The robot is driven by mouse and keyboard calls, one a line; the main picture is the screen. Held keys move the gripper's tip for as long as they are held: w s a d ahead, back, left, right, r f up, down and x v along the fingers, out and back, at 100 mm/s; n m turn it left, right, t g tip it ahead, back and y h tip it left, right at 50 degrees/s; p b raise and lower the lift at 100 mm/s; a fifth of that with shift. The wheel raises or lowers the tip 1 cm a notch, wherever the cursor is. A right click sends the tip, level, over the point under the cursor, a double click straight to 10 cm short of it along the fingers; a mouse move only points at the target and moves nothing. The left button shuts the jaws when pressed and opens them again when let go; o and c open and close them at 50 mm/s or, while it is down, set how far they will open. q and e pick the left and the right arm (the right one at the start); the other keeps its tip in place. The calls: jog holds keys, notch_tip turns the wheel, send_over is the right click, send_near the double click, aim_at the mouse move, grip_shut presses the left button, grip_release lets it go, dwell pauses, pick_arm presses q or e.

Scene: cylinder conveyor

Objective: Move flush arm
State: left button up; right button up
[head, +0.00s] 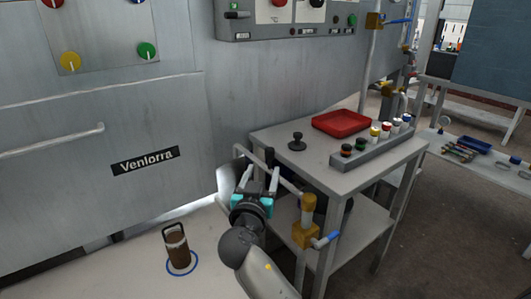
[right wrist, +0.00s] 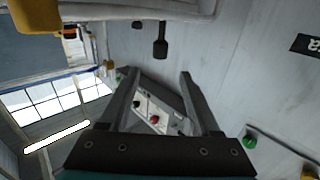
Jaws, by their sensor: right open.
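The knob also shows in the right wrist view (right wrist: 160,42), just beyond the fingertips. My right gripper (head: 258,178) is open and empty beside the pipe's far end. Its two fingers (right wrist: 158,80) are spread apart in the right wrist view, with the knob off their tips and not between them. My left gripper is not in view.
A grey machine front (head: 100,130) fills the left. A brown cylinder with a handle (head: 176,250) stands in a blue ring. A grey table (head: 290,165) bears a red tray (head: 341,123) and a rack (head: 375,150) of several capped cylinders.

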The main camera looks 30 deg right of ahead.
aim_at(271, 148)
jog(key=b+x, duration=0.3)
jog(key=x, duration=1)
jog(key=shift+f, duration=0.15)
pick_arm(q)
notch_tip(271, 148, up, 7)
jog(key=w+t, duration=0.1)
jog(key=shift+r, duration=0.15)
pick_arm(e)
jog(key=shift+w+d, duration=0.4)
jog(key=shift+w, duration=0.1)
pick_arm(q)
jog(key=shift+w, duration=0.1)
pick_arm(e)
grip_shut()
